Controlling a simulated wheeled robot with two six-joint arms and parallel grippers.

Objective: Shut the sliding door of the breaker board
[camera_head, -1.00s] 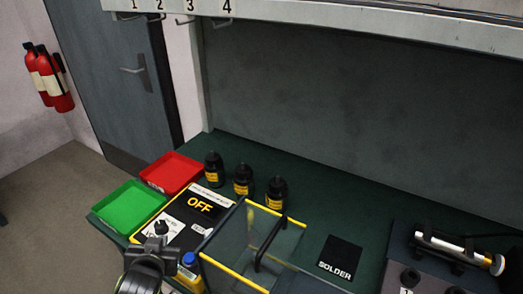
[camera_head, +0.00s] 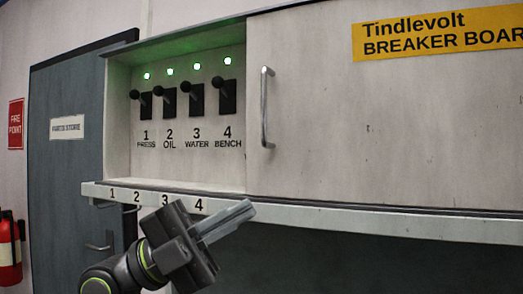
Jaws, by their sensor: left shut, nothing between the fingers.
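The breaker board's sliding door (camera_head: 340,110) is a pale panel with a vertical metal handle (camera_head: 266,108) near its left edge. It covers the right part of the board. The left part (camera_head: 190,160) is open and shows several black breaker levers, labelled 1 to 4, each under a lit green light. My left gripper (camera_head: 250,208) is shut and empty, in front of the board's lower ledge. Its fingertips point right, and in the picture they are below the handle and apart from it. My right gripper is not in view.
A ledge (camera_head: 400,221) with numbered hooks runs under the board. A yellow sign (camera_head: 440,32) is on the sliding door. A grey room door (camera_head: 75,165) and a red extinguisher (camera_head: 8,248) stand at the left. The space before the sliding door looks clear.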

